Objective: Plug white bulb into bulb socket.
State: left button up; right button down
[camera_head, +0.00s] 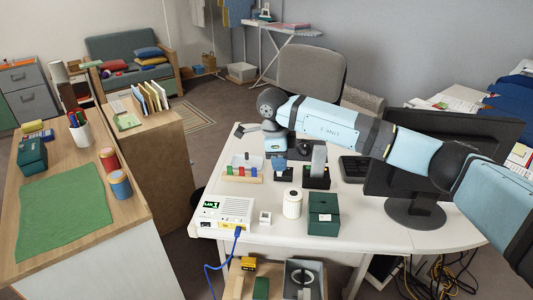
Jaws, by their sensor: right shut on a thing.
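My right arm reaches in from the right over the white desk (350,235). Its gripper (278,158) points down above the desk, behind the white jar. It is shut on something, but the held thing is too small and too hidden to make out. No white bulb can be told for certain in the head view. A small white square piece (265,217) with a darker middle stands on the desk between the router-like white box and the jar; it may be the bulb socket. My left gripper is not in view.
A white box (233,211) with a blue cable, a white jar (292,204), a dark green box (323,216) and a row of coloured blocks (243,172) stand on the desk. A black monitor (405,185) is at right. The desk's front right is clear.

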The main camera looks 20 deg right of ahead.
jog(key=shift+s+d+f+p, duration=0.5)
jog(key=shift+d+f, duration=1.1)
jog(key=shift+d, duration=0.7)
jog(key=shift+s+d+f+p, duration=0.55)
jog(key=shift+d+f, duration=1)
jog(key=shift+d, duration=0.7)
jog(key=shift+s+d+f+p, duration=0.35)
jog(key=shift+s+d+f, duration=0.3)
jog(key=shift+d+f, duration=1.3)
jog(key=shift+d+f+b, duration=0.35)
jog(key=shift+b, duration=0.1)
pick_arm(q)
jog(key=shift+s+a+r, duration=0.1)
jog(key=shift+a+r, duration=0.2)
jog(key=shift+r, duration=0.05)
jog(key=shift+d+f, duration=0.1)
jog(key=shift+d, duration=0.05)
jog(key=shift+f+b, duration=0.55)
pick_arm(e)
jog(key=shift+f, duration=0.8)
jog(key=c, duration=1)
grip_release()
